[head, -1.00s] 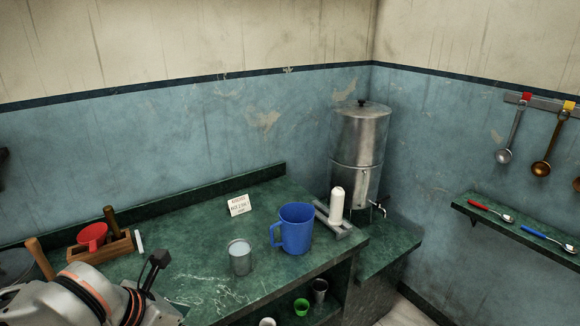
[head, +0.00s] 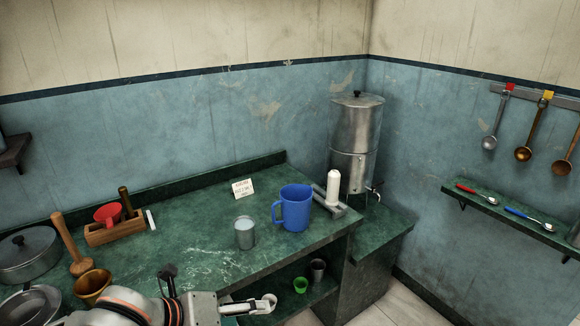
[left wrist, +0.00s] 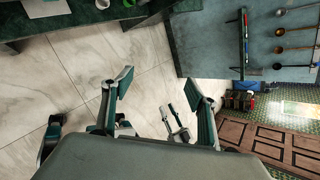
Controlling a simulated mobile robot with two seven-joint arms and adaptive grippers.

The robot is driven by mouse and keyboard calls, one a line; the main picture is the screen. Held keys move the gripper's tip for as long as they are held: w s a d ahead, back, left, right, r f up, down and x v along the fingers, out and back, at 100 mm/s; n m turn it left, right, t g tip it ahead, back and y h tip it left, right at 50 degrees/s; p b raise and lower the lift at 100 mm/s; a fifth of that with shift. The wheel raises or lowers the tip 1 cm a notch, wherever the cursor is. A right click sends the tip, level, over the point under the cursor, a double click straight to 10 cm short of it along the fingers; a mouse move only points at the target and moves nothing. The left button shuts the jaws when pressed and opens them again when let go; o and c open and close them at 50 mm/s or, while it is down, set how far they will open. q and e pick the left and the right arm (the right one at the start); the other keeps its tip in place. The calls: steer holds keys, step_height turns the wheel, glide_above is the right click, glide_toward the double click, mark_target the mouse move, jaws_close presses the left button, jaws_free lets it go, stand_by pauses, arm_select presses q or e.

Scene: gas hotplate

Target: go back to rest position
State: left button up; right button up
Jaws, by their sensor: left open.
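My left arm comes in along the bottom of the head view. My left gripper (head: 262,304) is in front of the green counter's front edge, below the blue jug and apart from it. In the left wrist view its two fingers (left wrist: 160,92) are spread with nothing held between them, over pale floor tiles. My right gripper cannot be made out for certain in either view.
The green counter (head: 185,222) bears a blue jug (head: 295,208), a metal cup (head: 245,233), a wooden box (head: 115,232) and a pot (head: 28,255). A steel urn (head: 356,145) stands in the corner. Tiled floor (left wrist: 85,70) is open below my gripper.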

arm_select(q)
step_height(320, 180, down, 11)
steer(key=w+n+t, duration=0.1)
steer(key=n+t, duration=0.3)
steer(key=n, duration=1.4)
steer(key=s+a+f+n+y, duration=0.4)
steer(key=s+a+f+n, duration=0.7)
steer(key=f, duration=0.3)
steer(key=shift+s+n+y, duration=0.15)
steer(key=shift+n+y, duration=0.15)
steer(key=shift+n, duration=0.3)
steer(key=shift+a+f, duration=0.1)
